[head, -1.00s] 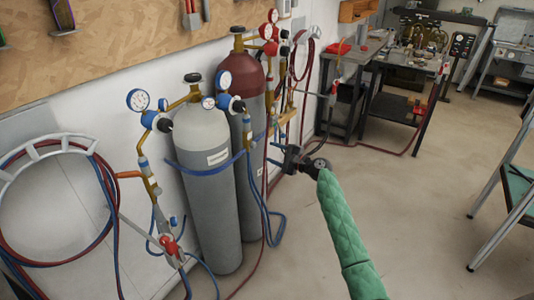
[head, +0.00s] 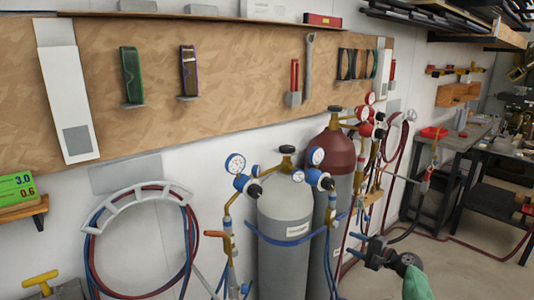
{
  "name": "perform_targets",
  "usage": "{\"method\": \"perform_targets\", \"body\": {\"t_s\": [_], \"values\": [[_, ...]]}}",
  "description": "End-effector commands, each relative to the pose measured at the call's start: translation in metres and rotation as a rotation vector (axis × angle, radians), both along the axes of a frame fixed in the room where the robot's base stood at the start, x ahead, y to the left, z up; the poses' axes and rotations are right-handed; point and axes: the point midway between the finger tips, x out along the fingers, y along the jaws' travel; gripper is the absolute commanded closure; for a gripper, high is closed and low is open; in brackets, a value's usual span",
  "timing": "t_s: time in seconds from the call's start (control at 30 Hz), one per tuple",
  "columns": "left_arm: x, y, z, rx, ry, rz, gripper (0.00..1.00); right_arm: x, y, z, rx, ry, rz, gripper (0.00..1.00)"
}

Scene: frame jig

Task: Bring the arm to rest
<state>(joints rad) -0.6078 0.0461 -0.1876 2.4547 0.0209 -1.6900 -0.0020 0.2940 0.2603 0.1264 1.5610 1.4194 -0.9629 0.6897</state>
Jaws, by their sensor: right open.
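My right arm in its green sleeve (head: 416,284) comes in at the lower right. My right gripper (head: 367,250) is dark, open and empty. It shows in front of the gap between the gas cylinders and the workbench, to the right of the cylinders. Whether it touches anything behind it is hard to tell. My left gripper does not show.
A grey gas cylinder (head: 285,240) and a dark red one (head: 333,160) stand at the wall with gauges and hoses. A hose coil (head: 140,240) hangs left. A workbench (head: 460,150) stands at right. Bare floor (head: 450,255) lies in front of it.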

Motion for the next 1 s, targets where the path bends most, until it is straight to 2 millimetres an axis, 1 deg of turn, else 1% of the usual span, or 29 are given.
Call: {"method": "perform_targets", "body": {"t_s": [0.1,0.23,0.37,0.47,0.5,0.57,0.67,0.7,0.83,1.0], "values": [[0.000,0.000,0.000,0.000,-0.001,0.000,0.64,-0.009,0.006,-0.002,-0.184,-0.052,0.055,0.52],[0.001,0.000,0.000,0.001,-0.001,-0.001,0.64,-0.021,0.015,0.001,-0.402,-0.111,0.124,0.52],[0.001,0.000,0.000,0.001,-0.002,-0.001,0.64,-0.037,0.028,0.010,-0.663,-0.179,0.206,0.52],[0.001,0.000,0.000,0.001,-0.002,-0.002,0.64,-0.055,0.040,0.019,-0.890,-0.230,0.277,0.52],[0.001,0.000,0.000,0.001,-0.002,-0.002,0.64,-0.065,0.046,0.019,-0.981,-0.243,0.307,0.52],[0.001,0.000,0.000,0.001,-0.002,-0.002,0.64,-0.085,0.054,0.015,-1.110,-0.251,0.352,0.52],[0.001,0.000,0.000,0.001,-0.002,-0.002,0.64,-0.124,0.066,0.005,-1.303,-0.244,0.424,0.52],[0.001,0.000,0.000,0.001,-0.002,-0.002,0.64,-0.143,0.072,-0.002,-1.372,-0.233,0.452,0.52],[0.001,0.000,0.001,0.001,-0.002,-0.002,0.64,-0.201,0.085,-0.019,-1.527,-0.188,0.517,0.52],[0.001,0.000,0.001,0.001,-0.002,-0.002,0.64,-0.270,0.100,-0.037,-1.628,-0.120,0.562,0.52]]}}
